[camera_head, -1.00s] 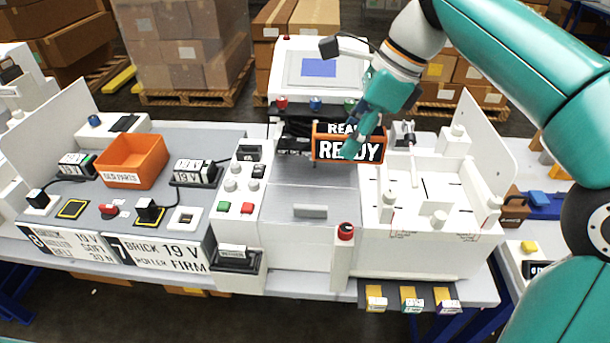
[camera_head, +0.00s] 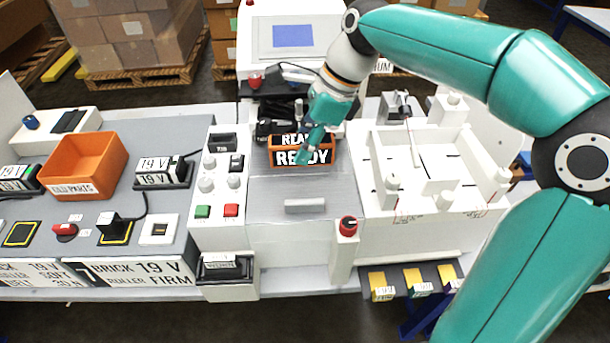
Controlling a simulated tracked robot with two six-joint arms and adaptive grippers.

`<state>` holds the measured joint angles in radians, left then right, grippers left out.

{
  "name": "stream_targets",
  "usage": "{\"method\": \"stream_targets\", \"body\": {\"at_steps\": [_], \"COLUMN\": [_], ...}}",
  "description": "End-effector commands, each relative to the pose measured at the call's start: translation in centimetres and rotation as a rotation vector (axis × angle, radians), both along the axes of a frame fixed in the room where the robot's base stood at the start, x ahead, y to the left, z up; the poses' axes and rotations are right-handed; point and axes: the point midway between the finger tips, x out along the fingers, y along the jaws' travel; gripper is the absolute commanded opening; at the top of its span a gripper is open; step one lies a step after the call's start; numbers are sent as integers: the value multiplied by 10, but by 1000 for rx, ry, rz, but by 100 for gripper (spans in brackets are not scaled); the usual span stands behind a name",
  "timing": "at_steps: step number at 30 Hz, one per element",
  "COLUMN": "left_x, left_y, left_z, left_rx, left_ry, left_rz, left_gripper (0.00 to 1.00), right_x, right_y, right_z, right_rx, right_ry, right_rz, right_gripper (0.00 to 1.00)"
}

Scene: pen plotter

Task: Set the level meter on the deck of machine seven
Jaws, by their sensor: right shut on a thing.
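An orange-framed black box with white READY lettering (camera_head: 288,158), apparently the level meter, is in my right gripper (camera_head: 312,142). The teal fingers come down on its right part and are shut on it. The box is over the back edge of the grey lid (camera_head: 280,192) in the middle of the bench; I cannot tell whether it touches. A label with 7, BRICK, 19 V and FIRM (camera_head: 140,272) is on the front of the grey deck (camera_head: 185,215) to the left. My left gripper is not in view.
On the grey deck stand an orange OLD PARTS bin (camera_head: 85,165), a 19 V block (camera_head: 162,174) and a red knob (camera_head: 66,231). A button panel (camera_head: 218,190) borders the lid. A white open tray (camera_head: 425,180) with posts is on the right. A red-topped post (camera_head: 347,235) stands in front.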

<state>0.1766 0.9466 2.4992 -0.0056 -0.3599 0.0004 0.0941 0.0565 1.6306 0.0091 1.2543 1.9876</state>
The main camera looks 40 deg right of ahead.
Motion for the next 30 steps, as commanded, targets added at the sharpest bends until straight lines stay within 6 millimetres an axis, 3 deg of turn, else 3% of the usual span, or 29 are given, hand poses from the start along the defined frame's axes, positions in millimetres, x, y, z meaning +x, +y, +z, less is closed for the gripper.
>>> {"method": "stream_targets", "body": {"at_steps": [3, 11, 18, 30], "left_x": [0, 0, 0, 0], "left_y": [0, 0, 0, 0], "left_z": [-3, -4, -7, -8], "left_rx": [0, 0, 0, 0], "left_ry": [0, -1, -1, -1], "left_rz": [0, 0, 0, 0], "left_gripper": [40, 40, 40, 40], "right_x": [-1, 0, -1, 0], "right_y": [0, -1, -1, -1], "right_z": [-24, -44, -76, -83], "right_rx": [1, 0, 1, 0], "right_ry": [1, 0, 1, -1], "right_rz": [-1, -2, -3, -3], "right_gripper": [0, 0, 0, 0]}}
